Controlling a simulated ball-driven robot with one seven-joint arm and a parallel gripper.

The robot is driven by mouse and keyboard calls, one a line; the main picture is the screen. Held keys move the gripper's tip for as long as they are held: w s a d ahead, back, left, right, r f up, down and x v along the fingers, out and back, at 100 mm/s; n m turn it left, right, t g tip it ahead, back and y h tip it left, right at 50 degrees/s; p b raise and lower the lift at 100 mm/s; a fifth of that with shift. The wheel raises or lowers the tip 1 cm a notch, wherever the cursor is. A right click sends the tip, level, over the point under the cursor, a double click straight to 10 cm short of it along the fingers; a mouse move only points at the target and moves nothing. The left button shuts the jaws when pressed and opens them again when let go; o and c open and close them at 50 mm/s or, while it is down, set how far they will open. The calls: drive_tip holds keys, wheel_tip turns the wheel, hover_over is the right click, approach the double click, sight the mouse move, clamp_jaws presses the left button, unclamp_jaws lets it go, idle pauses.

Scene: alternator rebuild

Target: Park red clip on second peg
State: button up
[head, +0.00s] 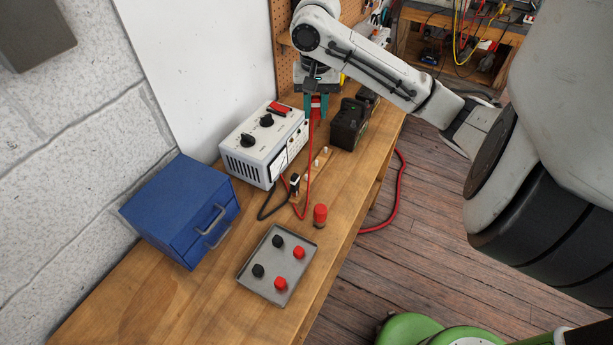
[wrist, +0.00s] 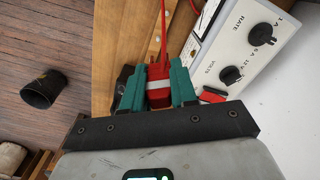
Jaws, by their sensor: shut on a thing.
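My gripper (head: 316,109) is shut on the red clip (head: 317,101) and holds it above the workbench, behind the peg strip. The wrist view shows the red clip (wrist: 158,95), with a pale band, between the teal fingers. Its red cable (head: 309,155) hangs in front of the strip in the head view. The wooden peg strip (head: 311,172) lies on the bench right of the charger, with a few pale pegs (head: 316,163) standing free. A black clip (head: 294,183) is at its near end; its exact seating is too small to tell.
The white charger (head: 240,151) stands left of the strip and a black battery (head: 349,125) right of it. A red cylinder (head: 320,215), a grey tray (head: 262,248) with red and black knobs, and a blue drawer box (head: 175,207) are nearer. Bare wood lies between.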

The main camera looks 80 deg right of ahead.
drive_tip(key=w+a, duration=0.1)
drive_tip(key=a, duration=0.2)
drive_tip(key=b, duration=0.8)
hover_over(306, 175)
wheel_tip(306, 175, down, 15)
drive_tip(key=shift+f, duration=0.15)
drive_tip(key=shift+f+b, duration=0.85)
drive_tip(key=shift+f, duration=0.2)
drive_tip(key=o, duration=0.8)
drive_tip(key=shift+o, duration=0.2)
